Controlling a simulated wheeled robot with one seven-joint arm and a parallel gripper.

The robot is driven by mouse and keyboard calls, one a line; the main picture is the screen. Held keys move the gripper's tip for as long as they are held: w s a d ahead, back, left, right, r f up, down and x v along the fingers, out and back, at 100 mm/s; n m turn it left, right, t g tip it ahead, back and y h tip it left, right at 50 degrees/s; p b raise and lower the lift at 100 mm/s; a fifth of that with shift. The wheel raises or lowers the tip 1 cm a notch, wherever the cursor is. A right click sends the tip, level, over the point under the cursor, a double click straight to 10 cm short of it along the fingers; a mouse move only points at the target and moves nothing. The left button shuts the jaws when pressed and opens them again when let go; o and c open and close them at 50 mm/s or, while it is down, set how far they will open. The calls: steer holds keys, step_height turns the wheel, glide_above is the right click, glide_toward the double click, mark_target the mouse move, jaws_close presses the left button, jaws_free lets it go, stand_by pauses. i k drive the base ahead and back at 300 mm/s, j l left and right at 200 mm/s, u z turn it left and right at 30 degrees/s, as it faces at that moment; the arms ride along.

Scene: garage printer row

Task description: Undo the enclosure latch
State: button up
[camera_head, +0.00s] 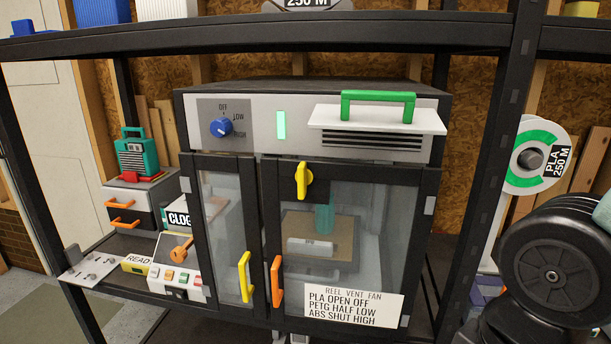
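The enclosure (310,85) is a dark cabinet on the shelf in the middle of the head view, with two glazed doors, both looking shut. A yellow latch (304,180) sits upright at the top edge of the right door (345,240), overlapping its frame. A yellow handle (245,277) is on the left door (222,225), and an orange handle (277,282) is on the right door. Through the glass I see a teal part and a pale block on a brown plate. My gripper is not in view; only a dark part of my arm shows at the lower right.
Above the doors are a blue knob (221,127) and a vent hood with a green handle (378,96). A sign (350,302) covers the right door's lower part. A switch box (176,280) stands at left. A black post (490,160) and a spool (533,157) are at right.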

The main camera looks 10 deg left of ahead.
mark_target(304, 177)
steer(key=l+u, duration=0.1)
steer(key=u, duration=1.2)
steer(key=k+l+u, duration=0.3)
steer(key=k+l, duration=0.1)
